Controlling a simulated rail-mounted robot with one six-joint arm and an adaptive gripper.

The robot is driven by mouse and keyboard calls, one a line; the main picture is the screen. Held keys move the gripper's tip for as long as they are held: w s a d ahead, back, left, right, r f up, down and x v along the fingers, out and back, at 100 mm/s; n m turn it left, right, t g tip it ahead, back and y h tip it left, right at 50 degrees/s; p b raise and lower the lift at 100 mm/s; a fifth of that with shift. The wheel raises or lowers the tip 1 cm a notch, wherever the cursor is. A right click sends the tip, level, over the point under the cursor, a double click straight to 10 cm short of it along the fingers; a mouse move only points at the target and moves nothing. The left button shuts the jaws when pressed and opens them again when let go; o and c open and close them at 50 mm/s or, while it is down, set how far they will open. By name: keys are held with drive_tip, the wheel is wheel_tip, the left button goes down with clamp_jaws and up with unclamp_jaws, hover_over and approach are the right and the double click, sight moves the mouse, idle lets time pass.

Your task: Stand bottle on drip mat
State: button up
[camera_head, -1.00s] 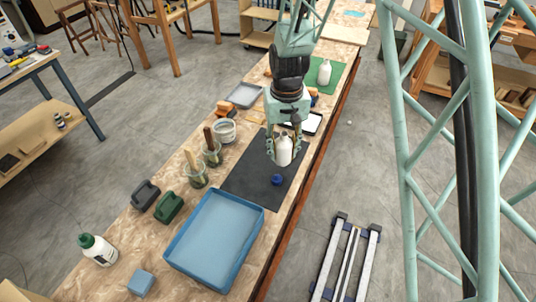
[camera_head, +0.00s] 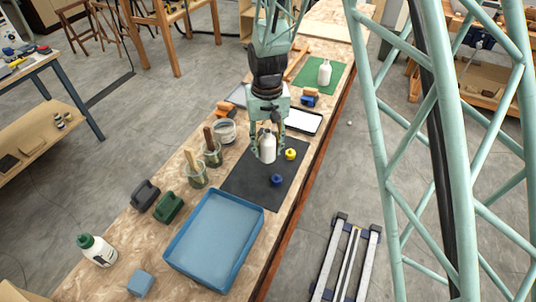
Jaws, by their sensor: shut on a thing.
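My gripper (camera_head: 267,147) is shut on a white bottle (camera_head: 267,150). The bottle is upright, with a finger on each side of it. It is over the dark mat (camera_head: 245,188) on the bench; I cannot tell whether its base touches the mat. A second white bottle (camera_head: 324,74) stands upright on a green mat (camera_head: 337,80) farther back. A white bottle with a green cap (camera_head: 97,251) stands at the front left. Which mat is the drip mat is not marked.
On the dark mat are a blue round piece (camera_head: 277,180) and a yellow one (camera_head: 290,154). A blue tray (camera_head: 214,240) is in front. Jars with brushes (camera_head: 212,155) and a white tub (camera_head: 224,132) stand left. A white-topped tray (camera_head: 303,121) lies behind.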

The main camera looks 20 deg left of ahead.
sight(268, 131)
drive_tip(key=shift+d+f, duration=0.15)
drive_tip(key=shift+f, duration=1.55)
drive_tip(key=shift+f+b, duration=0.2)
drive_tip(key=shift+b, duration=0.15)
drive_tip(key=o, duration=1)
drive_tip(key=shift+c, duration=0.2)
drive_tip(key=shift+r, duration=0.15)
drive_tip(key=shift+r+p, duration=0.8)
drive_tip(key=shift+r, duration=5.25)
drive_tip(key=shift+o, duration=0.3)
